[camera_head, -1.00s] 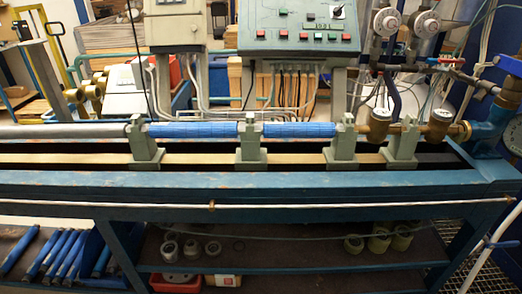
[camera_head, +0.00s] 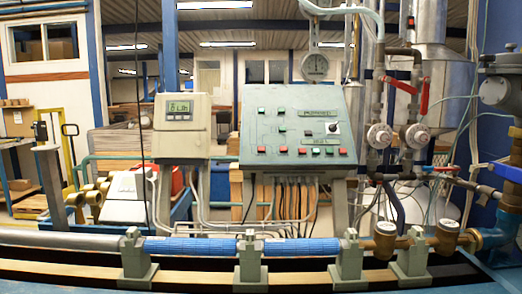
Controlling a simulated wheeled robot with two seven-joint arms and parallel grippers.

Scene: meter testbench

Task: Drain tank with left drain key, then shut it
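A large silver metal tank (camera_head: 447,75) stands at the back right, behind pipes. Two thin pipes come down in front of it to two round meters. The left pipe has a red lever handle (camera_head: 399,85) that slants down to the right. The right pipe has a red lever handle (camera_head: 424,95) that stands nearly upright. I cannot tell which part is the left drain key, or whether any valve is open. Neither of my grippers is in view.
A sloped control panel (camera_head: 297,125) with buttons stands at centre. A grey box with a display (camera_head: 181,125) is left of it. A round dial gauge (camera_head: 315,67) is above the panel. The bench pipe with blue sections (camera_head: 190,247) crosses the front.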

